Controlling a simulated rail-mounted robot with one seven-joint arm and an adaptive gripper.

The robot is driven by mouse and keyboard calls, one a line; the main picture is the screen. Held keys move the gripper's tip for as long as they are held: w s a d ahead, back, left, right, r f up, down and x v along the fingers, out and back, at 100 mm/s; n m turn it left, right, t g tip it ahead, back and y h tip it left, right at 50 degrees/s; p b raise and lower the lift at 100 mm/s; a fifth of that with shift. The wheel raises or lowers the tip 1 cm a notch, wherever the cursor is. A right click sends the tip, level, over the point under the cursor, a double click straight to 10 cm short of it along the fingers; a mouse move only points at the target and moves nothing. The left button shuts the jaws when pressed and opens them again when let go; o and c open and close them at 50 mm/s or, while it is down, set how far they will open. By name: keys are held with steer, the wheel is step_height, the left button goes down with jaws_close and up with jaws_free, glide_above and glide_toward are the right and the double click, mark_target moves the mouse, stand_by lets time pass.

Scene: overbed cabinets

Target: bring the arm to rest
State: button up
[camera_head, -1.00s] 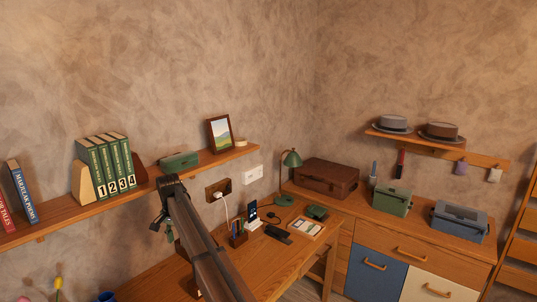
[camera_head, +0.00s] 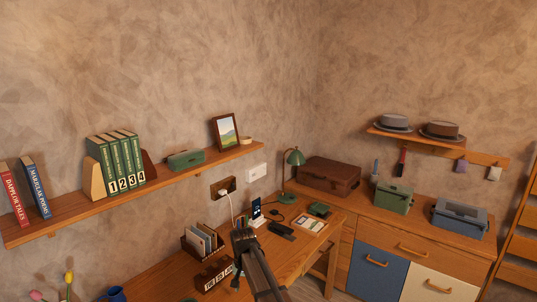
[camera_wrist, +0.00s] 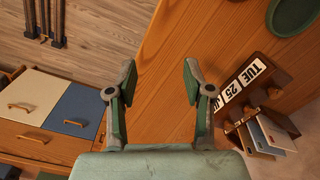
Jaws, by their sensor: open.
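My gripper (camera_wrist: 160,78) shows in the wrist view with its two green-padded fingers spread wide and nothing between them. It is above the wooden desk top (camera_wrist: 160,115), with bare wood and the desk's edge behind the fingers. In the head view my arm reaches up from the bottom edge over the desk, and part of the gripper hangs at its end; the fingers are hard to make out there.
A calendar holder with envelopes (camera_head: 203,242) stands on the desk left of my arm. A phone on a stand (camera_head: 256,209) and a green lamp (camera_head: 294,157) are farther back. The wall shelf (camera_head: 70,213) carries books. A cabinet (camera_head: 375,262) stands right.

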steer(key=s+d+f+n, duration=0.1)
steer(key=s+d+f, duration=0.3)
steer(key=s+d, duration=0.5)
steer(key=s+d+f, duration=0.5)
steer(key=s+d, duration=0.3)
steer(key=s+d+f+n, duration=0.1)
steer(key=s+d+f, duration=0.3)
steer(key=s+d, duration=0.5)
steer(key=s+f+g+b, duration=0.6)
steer(key=s+f+b, duration=0.4)
steer(key=s+f, duration=1.8)
steer(key=shift+a+g, duration=0.25)
steer(key=shift+g, duration=0.15)
steer(key=shift+w, duration=0.1)
